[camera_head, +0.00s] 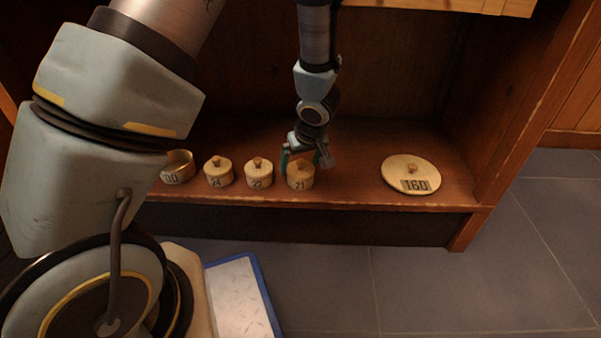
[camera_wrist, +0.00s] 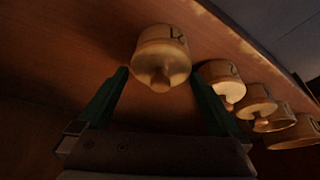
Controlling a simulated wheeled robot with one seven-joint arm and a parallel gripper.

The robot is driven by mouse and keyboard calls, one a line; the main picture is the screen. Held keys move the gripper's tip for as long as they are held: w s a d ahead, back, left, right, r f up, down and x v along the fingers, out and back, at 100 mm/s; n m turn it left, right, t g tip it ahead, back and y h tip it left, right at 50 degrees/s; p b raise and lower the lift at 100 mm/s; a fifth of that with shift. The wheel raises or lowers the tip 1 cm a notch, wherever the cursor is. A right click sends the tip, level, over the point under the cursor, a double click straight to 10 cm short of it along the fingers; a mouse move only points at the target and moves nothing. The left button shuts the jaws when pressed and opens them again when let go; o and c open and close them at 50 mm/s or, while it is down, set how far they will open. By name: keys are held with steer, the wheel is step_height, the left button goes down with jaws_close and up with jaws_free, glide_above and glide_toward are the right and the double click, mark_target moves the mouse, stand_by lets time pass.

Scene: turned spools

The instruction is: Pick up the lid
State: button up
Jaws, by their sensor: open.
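In the wrist view a knobbed piece (camera_wrist: 160,52) shows ahead, between and beyond the open fingertips (camera_wrist: 160,75); nothing is held. The flat disc is not seen in the wrist view.
Knobbed pieces marked 22 (camera_head: 258,174) and 24 (camera_head: 218,173) stand left of it, then a ring-like piece marked 30 (camera_head: 178,168). The wooden shelf (camera_head: 350,190) has walls at the back and right. Between piece 21 and the disc it is clear.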

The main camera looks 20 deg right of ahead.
mark_target(301, 161)
steer(key=c, duration=1)
steer(key=shift+r, duration=0.15)
steer(key=shift+r+p, duration=0.9)
steer(key=shift+p, duration=0.2)
steer(key=shift+r+p, duration=0.9)
steer(key=s+r+p, duration=0.1)
steer(key=s+p, duration=0.2)
steer(key=s, duration=1.5)
steer(key=shift+r+p, duration=0.8)
steer(key=shift+p, duration=0.5)
